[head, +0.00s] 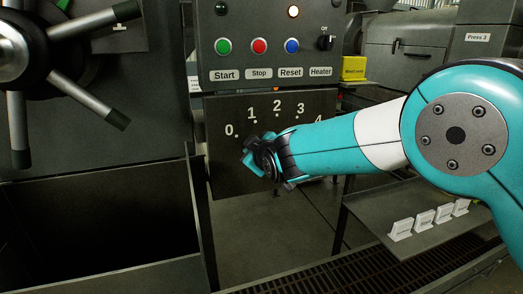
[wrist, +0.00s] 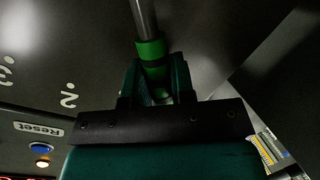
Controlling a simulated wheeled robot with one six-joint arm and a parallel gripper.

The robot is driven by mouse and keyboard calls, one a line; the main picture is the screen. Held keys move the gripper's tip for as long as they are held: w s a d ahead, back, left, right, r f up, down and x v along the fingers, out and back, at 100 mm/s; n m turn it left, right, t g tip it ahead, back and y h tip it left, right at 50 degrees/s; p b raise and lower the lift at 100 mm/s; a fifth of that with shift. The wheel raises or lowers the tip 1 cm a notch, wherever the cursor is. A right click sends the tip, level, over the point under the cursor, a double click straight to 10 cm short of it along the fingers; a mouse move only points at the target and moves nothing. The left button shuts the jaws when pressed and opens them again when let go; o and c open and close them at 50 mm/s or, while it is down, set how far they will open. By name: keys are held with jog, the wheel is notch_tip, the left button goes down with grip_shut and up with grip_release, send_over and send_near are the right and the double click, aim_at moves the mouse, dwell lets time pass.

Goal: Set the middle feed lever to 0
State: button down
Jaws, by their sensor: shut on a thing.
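The feed lever shows in the wrist view as a metal rod (wrist: 145,18) with a green grip (wrist: 151,48). My gripper (wrist: 155,85) is shut on that grip. In the head view my gripper (head: 254,160) is in front of the dark scale plate (head: 222,175), just below and right of the 0 mark (head: 229,130). The scale runs in an arc from 0 through 1, 2 and 3 to 4. In the head view my gripper and arm hide the lever, so its exact setting cannot be read. In the wrist view the 2 (wrist: 68,98) shows left of the grip.
Above the plate is a control panel (head: 240,55) with Start, Stop and Reset buttons and a Heater knob (head: 326,42). A spoked handwheel (head: 30,48) is at the left. An open dark bin (head: 100,190) is below it. A tray with small labels (head: 425,222) is at the lower right.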

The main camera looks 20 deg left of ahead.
jog(key=shift+s+a+f+n+h, duration=0.2)
jog(key=shift+a+f+n+h, duration=0.05)
jog(key=shift+f+n+h, duration=0.1)
dwell(0.3)
jog(key=c, duration=1)
grip_release()
jog(key=shift+o, duration=0.2)
jog(key=shift+s, duration=0.1)
jog(key=b+v, duration=0.2)
jog(key=v, duration=1.5)
jog(key=shift+d+f, duration=0.15)
jog(key=shift+d, duration=0.05)
